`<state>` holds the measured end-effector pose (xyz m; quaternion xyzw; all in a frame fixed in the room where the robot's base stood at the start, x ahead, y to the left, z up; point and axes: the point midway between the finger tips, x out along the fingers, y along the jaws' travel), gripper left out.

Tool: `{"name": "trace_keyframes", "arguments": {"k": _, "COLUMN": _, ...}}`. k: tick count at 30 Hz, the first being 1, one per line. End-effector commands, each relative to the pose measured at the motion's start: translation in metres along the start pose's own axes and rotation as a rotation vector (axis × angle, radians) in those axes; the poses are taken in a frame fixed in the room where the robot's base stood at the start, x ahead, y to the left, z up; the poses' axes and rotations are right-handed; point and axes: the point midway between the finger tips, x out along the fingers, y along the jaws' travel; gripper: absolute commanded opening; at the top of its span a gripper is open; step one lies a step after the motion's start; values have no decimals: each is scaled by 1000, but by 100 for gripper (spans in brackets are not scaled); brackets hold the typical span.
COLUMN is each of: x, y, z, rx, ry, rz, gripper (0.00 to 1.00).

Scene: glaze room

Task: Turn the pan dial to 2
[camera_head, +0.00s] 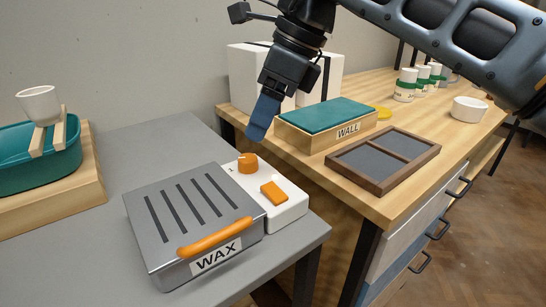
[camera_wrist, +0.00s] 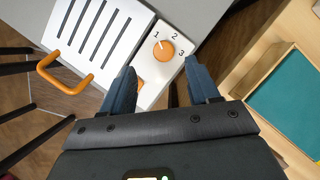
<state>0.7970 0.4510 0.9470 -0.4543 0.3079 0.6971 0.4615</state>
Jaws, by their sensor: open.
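The pan dial is a round orange knob (camera_head: 247,163) on the white control panel (camera_head: 290,207) joined to the grey WAX pan (camera_head: 185,220). In the wrist view the dial (camera_wrist: 163,50) has the numbers 1, 2 and 3 printed around it. Its small white mark appears to point toward 1. My gripper (camera_head: 259,132) is above the dial in the head view, apart from it. In the wrist view my gripper (camera_wrist: 160,70) has its two blue fingers spread wide and empty, with the dial showing just beyond the gap between the tips.
An orange rocker switch (camera_head: 273,193) sits on the panel beside the dial; my left finger partly hides it in the wrist view. The pan has an orange handle (camera_head: 215,237). A WALL box (camera_head: 325,125) and a divided tray (camera_head: 383,160) stand on the wooden bench at right.

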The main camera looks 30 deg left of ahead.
Motion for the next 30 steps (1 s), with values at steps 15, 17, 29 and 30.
{"name": "trace_keyframes", "arguments": {"k": 15, "x": 58, "y": -2, "z": -3, "rx": -3, "ry": 17, "rz": -8, "gripper": 60}}
{"name": "trace_keyframes", "arguments": {"k": 17, "x": 65, "y": -2, "z": -3, "rx": -2, "ry": 16, "rz": -8, "gripper": 60}}
{"name": "trace_keyframes", "arguments": {"k": 29, "x": 75, "y": -3, "z": -3, "rx": -2, "ry": 16, "rz": -10, "gripper": 60}}
{"name": "trace_keyframes", "arguments": {"k": 30, "x": 75, "y": -3, "z": -3, "rx": -2, "ry": 16, "rz": -10, "gripper": 60}}
